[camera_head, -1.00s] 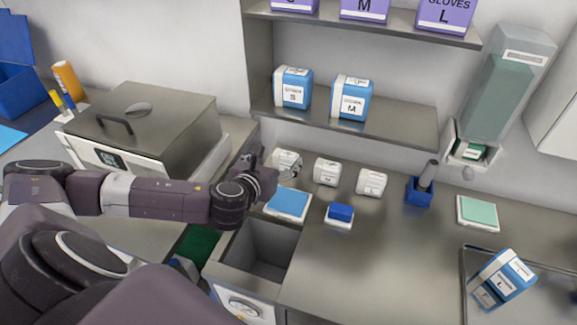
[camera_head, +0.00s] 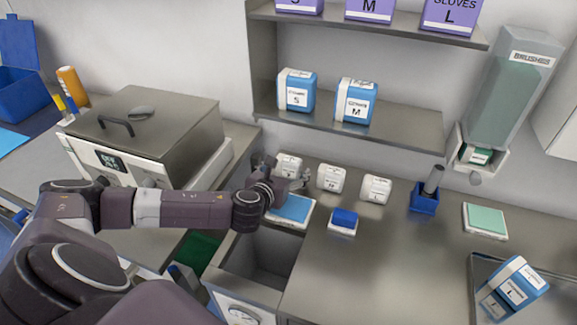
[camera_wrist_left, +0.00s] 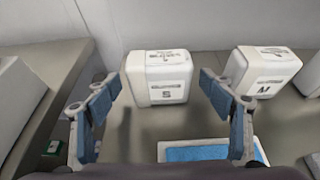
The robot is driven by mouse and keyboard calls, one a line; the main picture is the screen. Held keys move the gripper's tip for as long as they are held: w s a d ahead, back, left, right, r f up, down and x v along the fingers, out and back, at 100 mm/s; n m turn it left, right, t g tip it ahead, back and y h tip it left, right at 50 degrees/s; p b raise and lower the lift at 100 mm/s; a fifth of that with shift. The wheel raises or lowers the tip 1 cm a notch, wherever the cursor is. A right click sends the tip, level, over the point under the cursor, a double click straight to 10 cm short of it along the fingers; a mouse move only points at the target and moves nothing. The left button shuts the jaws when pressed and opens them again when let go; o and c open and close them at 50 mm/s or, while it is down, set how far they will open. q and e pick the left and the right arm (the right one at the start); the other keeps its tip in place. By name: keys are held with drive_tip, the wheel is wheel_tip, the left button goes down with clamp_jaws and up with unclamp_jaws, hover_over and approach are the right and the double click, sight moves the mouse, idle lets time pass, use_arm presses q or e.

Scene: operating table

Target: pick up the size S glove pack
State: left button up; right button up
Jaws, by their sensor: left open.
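The white pack marked S (camera_head: 288,165) stands on the counter at the left end of a row of three white packs. In the left wrist view the S pack (camera_wrist_left: 160,78) stands upright ahead, its S label facing me. My left gripper (camera_head: 287,183) is open and empty, just in front of the S pack. In the left wrist view its two fingers (camera_wrist_left: 158,88) are spread to either side of the pack's lower front, with no visible contact. In the head view the gripper partly hides the S pack. My right gripper is not in view.
A white M pack (camera_wrist_left: 265,70) stands close to the right of the S pack. A blue pad in a white tray (camera_head: 291,209) lies below the gripper. A steel box (camera_head: 148,125) stands left. A shelf (camera_head: 400,130) with blue packs is above.

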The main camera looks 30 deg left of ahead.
use_arm(q)
drive_tip(key=shift+x, duration=0.9)
drive_tip(key=shift+r, duration=0.1)
drive_tip(key=c, duration=1.3)
